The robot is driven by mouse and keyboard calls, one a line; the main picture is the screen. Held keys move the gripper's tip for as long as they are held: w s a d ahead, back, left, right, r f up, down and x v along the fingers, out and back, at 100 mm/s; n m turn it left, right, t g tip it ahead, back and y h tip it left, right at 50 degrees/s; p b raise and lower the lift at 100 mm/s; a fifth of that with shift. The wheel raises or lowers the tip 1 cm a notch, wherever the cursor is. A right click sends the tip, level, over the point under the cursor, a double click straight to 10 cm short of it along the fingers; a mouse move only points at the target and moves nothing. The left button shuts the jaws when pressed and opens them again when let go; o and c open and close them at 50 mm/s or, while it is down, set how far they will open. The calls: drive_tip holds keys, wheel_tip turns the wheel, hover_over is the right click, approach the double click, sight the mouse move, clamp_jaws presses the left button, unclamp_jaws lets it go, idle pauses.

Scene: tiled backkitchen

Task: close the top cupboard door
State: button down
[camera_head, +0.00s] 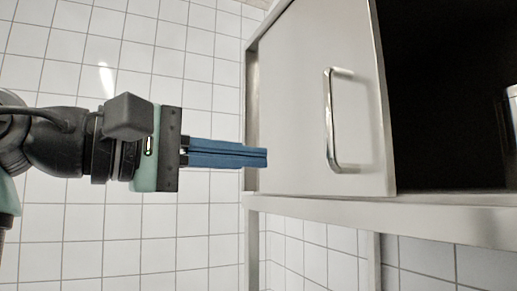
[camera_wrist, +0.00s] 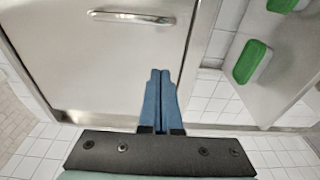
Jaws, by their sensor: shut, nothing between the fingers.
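The top cupboard door (camera_head: 300,90) is a pale metal panel with a vertical bar handle (camera_head: 335,120) near its right edge. To its right the dark cupboard interior (camera_head: 440,100) shows, so the cupboard stands open. My gripper (camera_head: 264,157) points right, its blue fingers together and empty, with the tips overlapping the door's left edge in the head view. In the wrist view the fingers (camera_wrist: 160,73) lie over the lower right of the door (camera_wrist: 110,70), away from the handle (camera_wrist: 131,17). I cannot tell whether the tips touch the door.
The metal cupboard frame (camera_head: 400,213) runs below the door. White tiled walls (camera_head: 60,230) stand behind. In the wrist view, green-topped items (camera_wrist: 252,62) sit to the right of the door. At the head view's right edge a pale object is partly cut off.

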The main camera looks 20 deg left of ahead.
sight(322, 158)
drive_tip(key=p+x, duration=0.1)
drive_tip(key=x, duration=0.1)
drive_tip(key=p+x, duration=0.1)
drive_tip(key=x, duration=0.2)
drive_tip(key=p+x, duration=0.1)
drive_tip(key=x, duration=0.1)
drive_tip(key=shift+w+d+r, duration=0.1)
drive_tip(key=shift+r, duration=0.2)
drive_tip(key=s+d, duration=0.1)
drive_tip(key=s+d+p, duration=0.1)
drive_tip(key=s, duration=0.1)
drive_tip(key=shift+d+f, duration=0.2)
drive_tip(key=shift+f, duration=0.1)
drive_tip(key=shift+s, duration=0.1)
